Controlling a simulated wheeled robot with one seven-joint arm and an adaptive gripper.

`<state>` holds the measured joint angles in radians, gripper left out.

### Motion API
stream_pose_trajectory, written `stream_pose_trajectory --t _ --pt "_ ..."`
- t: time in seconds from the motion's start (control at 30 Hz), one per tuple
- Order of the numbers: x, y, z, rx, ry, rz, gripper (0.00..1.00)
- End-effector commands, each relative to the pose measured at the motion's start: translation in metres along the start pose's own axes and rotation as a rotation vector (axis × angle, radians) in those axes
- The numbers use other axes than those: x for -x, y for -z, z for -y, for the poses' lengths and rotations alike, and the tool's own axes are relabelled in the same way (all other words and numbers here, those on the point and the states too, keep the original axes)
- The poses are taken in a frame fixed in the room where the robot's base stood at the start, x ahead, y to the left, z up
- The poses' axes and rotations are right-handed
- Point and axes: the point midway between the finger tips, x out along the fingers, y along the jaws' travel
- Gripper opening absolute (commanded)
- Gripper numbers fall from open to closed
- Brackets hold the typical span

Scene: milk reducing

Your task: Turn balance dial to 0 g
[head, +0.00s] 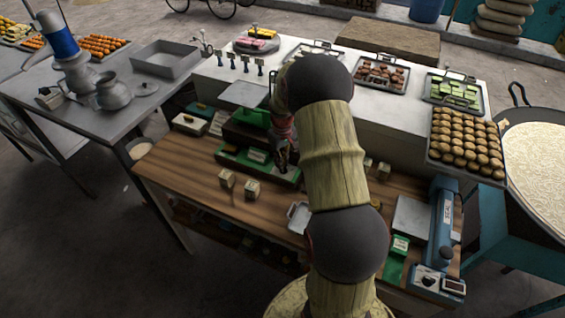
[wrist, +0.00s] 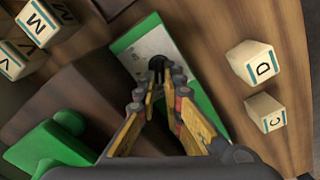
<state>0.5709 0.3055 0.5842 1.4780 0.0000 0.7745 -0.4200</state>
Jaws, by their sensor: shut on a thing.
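The green balance (head: 232,162) stands on the wooden table in the head view, with a flat pan (head: 244,94) at its top. Its green base and pale front panel also show in the wrist view (wrist: 137,52). My gripper (head: 282,165) is at the right part of the balance front. In the wrist view its fingers (wrist: 162,85) are closed together around a small dark knob (wrist: 156,63), which appears to be the balance dial. The fingers hide most of the dial, and I cannot read its setting.
A blue scale (head: 443,230) stands at the table's right end. A white counter with trays (head: 380,75) runs behind. My arm covers the table's middle.

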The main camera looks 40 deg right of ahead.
Motion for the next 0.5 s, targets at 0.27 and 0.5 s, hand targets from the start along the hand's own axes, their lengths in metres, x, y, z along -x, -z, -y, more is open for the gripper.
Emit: stream_pose_trajectory --t 0.27,0.5 --pt "0.0016 0.0016 -0.0002 0.036 -0.002 -0.004 0.0" --pt "0.0017 0.0016 -0.0003 0.037 -0.002 -0.004 0.0"
